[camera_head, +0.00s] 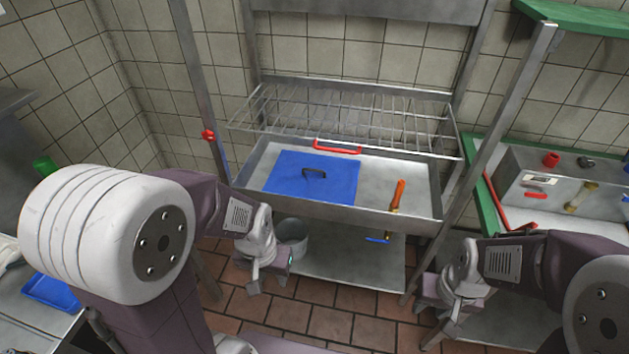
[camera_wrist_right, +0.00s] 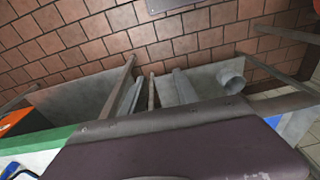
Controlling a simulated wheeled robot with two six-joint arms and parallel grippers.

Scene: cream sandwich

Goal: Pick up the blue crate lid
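The blue crate lid (camera_head: 290,185) lies flat in a shallow metal tray (camera_head: 345,213) on the steel rack, toward the tray's left side. My left gripper (camera_head: 268,280) hangs in front of and below the tray, left of centre, apart from the lid. Its fingers look spread, with nothing between them. My right gripper (camera_head: 440,325) is low at the right, in front of the rack, also apart from the lid. Its fingers look spread and empty.
An orange-handled tool (camera_head: 397,194) lies in the tray right of the lid. A red handle (camera_head: 337,147) is at the tray's back edge. A wire shelf (camera_head: 360,118) is behind and above. A metal pot (camera_head: 292,232) stands on the lower shelf. Rack posts flank the tray.

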